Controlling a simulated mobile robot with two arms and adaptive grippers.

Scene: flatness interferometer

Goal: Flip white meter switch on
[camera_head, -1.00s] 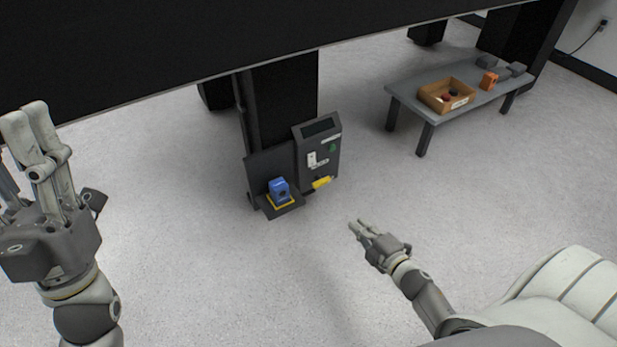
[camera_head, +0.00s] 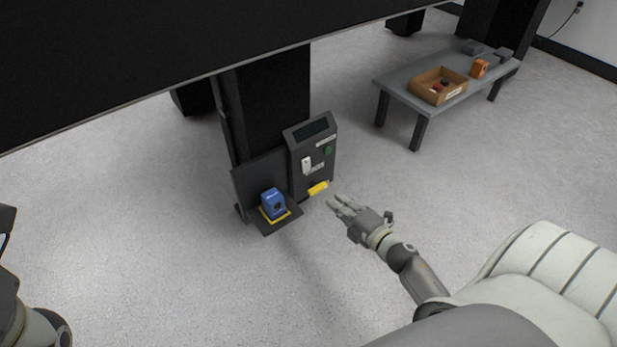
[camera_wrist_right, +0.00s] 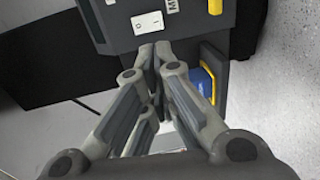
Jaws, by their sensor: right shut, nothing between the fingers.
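The white meter switch (camera_head: 306,165) is on the front of a dark grey meter box (camera_head: 326,152) in the head view. In the right wrist view the switch (camera_wrist_right: 148,22) is a white rocker with dark marks; which side is pressed I cannot tell. My right gripper (camera_head: 333,202) is shut and empty, in front of and below the box in the head view. In the right wrist view its fingertips (camera_wrist_right: 155,50) appear just below the switch; contact cannot be told. Only a dark part of my left gripper (camera_head: 7,285) shows at the left edge, its fingers out of view.
A yellow handle (camera_head: 318,188) sticks out low on the box. A blue device (camera_head: 273,203) sits on a stand beside it. A black overhead slab (camera_head: 150,60) spans the upper left. A grey bench (camera_head: 392,86) holds a wooden tray (camera_head: 429,95) and an orange block (camera_head: 479,68).

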